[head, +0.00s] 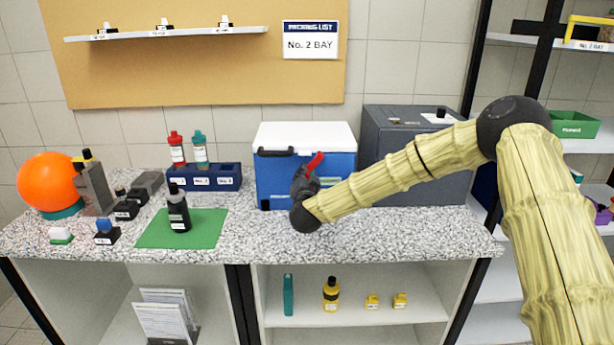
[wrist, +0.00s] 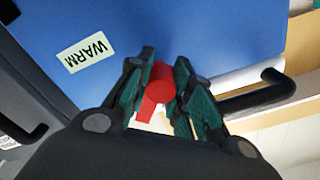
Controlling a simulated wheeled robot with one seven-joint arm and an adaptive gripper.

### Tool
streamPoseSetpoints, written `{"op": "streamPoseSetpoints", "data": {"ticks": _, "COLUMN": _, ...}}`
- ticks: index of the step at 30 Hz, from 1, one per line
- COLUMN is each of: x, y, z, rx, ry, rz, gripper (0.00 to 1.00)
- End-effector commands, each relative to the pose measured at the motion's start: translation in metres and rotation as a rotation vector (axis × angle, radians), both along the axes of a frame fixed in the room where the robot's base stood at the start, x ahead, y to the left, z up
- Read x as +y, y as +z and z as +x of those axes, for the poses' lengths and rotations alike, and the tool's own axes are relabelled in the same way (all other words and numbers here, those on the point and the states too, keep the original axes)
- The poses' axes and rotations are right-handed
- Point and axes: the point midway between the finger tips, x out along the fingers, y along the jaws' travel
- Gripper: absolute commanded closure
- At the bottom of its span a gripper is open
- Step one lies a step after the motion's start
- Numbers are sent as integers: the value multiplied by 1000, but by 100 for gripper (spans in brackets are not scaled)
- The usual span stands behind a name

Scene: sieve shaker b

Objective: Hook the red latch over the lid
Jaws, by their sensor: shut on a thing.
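A blue cooler box (head: 275,180) with a white lid (head: 305,135) stands on the counter; the lid lies on top and looks down. The red latch (head: 315,162) is at the front of the box, with its end sticking up at a tilt near the lid's front edge. My gripper (head: 304,182) is in front of the box. In the wrist view my gripper (wrist: 158,80) has its green-padded fingers closed on both sides of the red latch (wrist: 159,82). The blue front (wrist: 190,30) there carries a WARM label. I cannot see the latch's hinge.
A black handle (head: 275,152) is on the box front and also shows in the wrist view (wrist: 262,97). A grey cabinet (head: 410,160) stands right of the box. Left are a blue bottle rack (head: 203,184) and a black bottle (head: 178,212) on a green mat (head: 150,234).

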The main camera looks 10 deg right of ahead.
Motion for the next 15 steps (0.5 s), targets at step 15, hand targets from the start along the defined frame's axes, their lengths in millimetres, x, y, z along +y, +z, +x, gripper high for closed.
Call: {"op": "streamPoseSetpoints", "data": {"ticks": 15, "x": 0, "y": 1, "z": 0, "rx": 96, "ry": -1, "rz": -483, "gripper": 100}}
